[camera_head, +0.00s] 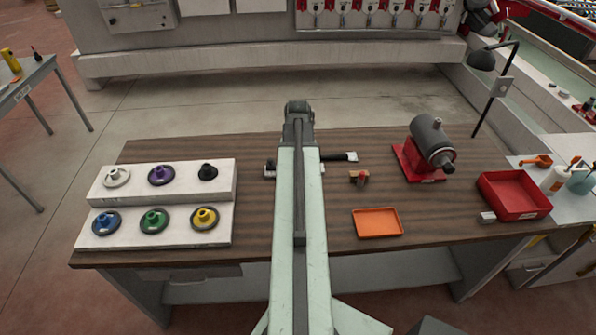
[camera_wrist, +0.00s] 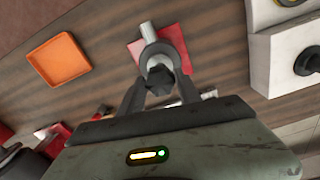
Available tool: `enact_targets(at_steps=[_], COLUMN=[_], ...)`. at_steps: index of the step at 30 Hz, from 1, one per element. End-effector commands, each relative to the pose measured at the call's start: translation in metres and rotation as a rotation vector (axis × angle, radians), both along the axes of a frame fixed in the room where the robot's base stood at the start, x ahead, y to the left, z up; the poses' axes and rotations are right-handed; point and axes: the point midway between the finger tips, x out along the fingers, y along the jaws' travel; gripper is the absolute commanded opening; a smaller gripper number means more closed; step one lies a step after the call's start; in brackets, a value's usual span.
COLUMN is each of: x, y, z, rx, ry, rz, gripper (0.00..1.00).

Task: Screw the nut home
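The nut (camera_wrist: 160,80) appears as a dark faceted piece between the two fingers of my gripper (camera_wrist: 160,76) in the wrist view. Both fingers seem to touch its sides. A grey cylinder and rounded grey collar (camera_wrist: 149,32) show just beyond it, over a red base plate (camera_wrist: 137,50). Whether the nut sits on a thread or apart from it is hidden. In the head view my arm covers the red plate, the nut and the fingertips.
An orange tray (camera_head: 378,223) lies right of my arm. The white stepped rack (camera_head: 185,232) with coloured wheels stands left. A grey motor (camera_head: 431,140) on a red base and a red bin (camera_head: 513,212) stand right. A small brown-and-red item (camera_head: 359,177) lies near my arm.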

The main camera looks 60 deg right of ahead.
Motion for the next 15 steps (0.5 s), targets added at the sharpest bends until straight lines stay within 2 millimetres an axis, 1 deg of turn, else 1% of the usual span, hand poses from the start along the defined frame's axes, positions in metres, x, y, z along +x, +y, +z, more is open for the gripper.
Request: enact_targets(at_steps=[2, 5, 15], x=[0.0001, 0.0001, 0.0001], y=[0.0, 0.0, 0.0], z=[0.0, -0.0001, -0.0006], rx=[0.0, 0.0, 0.0], ry=[0.0, 0.0, 0.0], rz=[-0.003, -0.09, -0.792], gripper=[0.0, 0.0, 0.0])
